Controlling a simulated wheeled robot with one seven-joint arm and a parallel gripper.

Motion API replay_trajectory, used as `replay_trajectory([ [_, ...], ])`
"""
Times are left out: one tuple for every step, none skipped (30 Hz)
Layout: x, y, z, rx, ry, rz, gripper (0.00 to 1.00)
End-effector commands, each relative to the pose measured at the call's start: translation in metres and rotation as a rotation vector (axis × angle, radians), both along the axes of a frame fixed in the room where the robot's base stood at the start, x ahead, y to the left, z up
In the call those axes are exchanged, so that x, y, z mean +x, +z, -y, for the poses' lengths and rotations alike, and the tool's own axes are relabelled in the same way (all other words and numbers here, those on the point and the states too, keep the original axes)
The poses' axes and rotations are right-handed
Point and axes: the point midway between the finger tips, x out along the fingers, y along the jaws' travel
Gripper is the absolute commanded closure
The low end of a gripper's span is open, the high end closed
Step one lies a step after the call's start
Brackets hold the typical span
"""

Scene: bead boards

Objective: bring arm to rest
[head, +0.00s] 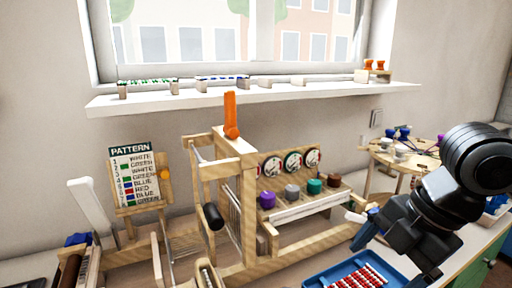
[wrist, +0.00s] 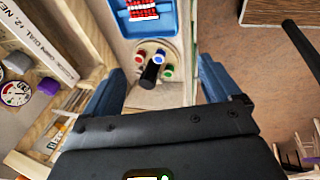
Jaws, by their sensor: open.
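My gripper (head: 368,232) is at the right in the head view, beside the bead frame and above the blue tray, on my black arm. In the wrist view my gripper (wrist: 162,68) has its two blue fingers wide apart. Nothing is held between them.
A blue tray (head: 312,284) with red beads lies below my gripper. A wooden frame (head: 248,215) with dials and coloured knobs stands left of it. A round wooden stand (head: 375,152) is behind. A pattern board (head: 116,180) stands at left. A window shelf (head: 240,95) runs behind.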

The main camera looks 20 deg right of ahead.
Motion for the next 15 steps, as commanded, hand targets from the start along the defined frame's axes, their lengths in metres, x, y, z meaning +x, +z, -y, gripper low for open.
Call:
replay_trajectory([
  [0.009, 0.004, -0.014, 0.039, 0.004, 0.036, 0.10],
  [0.015, 0.007, -0.022, 0.063, 0.003, 0.059, 0.10],
  [0.023, 0.012, -0.034, 0.099, 0.003, 0.092, 0.10],
  [0.029, 0.016, -0.043, 0.128, 0.003, 0.119, 0.10],
  [0.035, 0.021, -0.053, 0.161, 0.000, 0.148, 0.10],
  [0.044, 0.028, -0.068, 0.213, -0.004, 0.189, 0.10],
  [0.051, 0.035, -0.079, 0.254, -0.007, 0.221, 0.10],
  [0.058, 0.042, -0.091, 0.301, -0.012, 0.254, 0.10],
  [0.066, 0.053, -0.107, 0.364, -0.021, 0.298, 0.10],
  [0.072, 0.061, -0.118, 0.413, -0.029, 0.331, 0.10],
  [0.077, 0.069, -0.128, 0.461, -0.038, 0.359, 0.10],
  [0.083, 0.080, -0.140, 0.525, -0.052, 0.397, 0.10],
  [0.087, 0.089, -0.149, 0.574, -0.064, 0.424, 0.10],
  [0.091, 0.096, -0.156, 0.622, -0.078, 0.448, 0.10],
  [0.095, 0.106, -0.165, 0.682, -0.095, 0.476, 0.10],
])
